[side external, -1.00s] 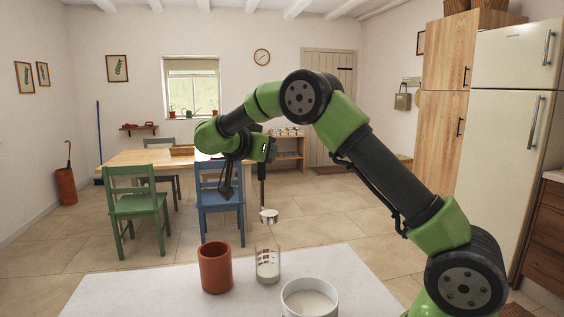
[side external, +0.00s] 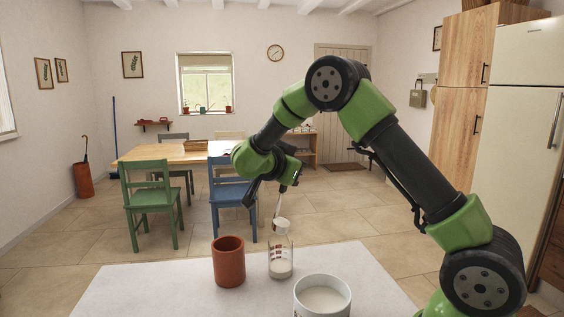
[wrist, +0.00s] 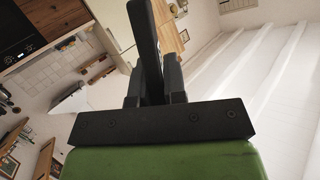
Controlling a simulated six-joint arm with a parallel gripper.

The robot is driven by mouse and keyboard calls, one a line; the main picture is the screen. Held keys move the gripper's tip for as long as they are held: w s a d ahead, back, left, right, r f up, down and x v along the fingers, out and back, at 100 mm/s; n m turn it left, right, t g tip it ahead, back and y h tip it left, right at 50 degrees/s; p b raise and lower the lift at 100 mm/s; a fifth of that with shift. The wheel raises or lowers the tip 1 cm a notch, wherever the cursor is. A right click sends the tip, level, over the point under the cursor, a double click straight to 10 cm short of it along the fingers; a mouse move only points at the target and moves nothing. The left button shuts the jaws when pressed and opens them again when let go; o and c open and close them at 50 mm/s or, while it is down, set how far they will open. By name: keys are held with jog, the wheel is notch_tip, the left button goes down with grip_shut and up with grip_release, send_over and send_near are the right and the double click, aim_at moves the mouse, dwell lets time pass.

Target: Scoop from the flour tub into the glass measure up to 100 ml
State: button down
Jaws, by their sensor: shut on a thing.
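The glass measure (side external: 280,257) stands upright on the pale worktop, with red markings and white flour in its lower part. I cannot read the level. The flour tub (side external: 322,298), white and round with flour inside, stands in front and to the right. My gripper (side external: 281,188) is above the glass, shut on the scoop's handle. The scoop's small white cup (side external: 281,225) is tilted at the glass's mouth; whether flour is left in it I cannot tell. In the wrist view the dark fingers (wrist: 152,85) close around a dark bar; the cup is hidden there.
A terracotta pot (side external: 228,262) stands just left of the glass, with a small gap. The worktop (side external: 140,290) is bare to the left. A table and chairs stand well behind on the floor.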

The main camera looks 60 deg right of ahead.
jog(key=s+f+m+t+h, duration=0.1)
jog(key=s+f+m+t, duration=0.3)
jog(key=s+f+m, duration=0.3)
jog(key=shift+s+f+m+h, duration=0.4)
jog(key=shift+s+m, duration=1)
jog(key=shift+s, duration=1.15)
jog(key=shift+w+r, duration=0.1)
jog(key=shift+r, duration=0.05)
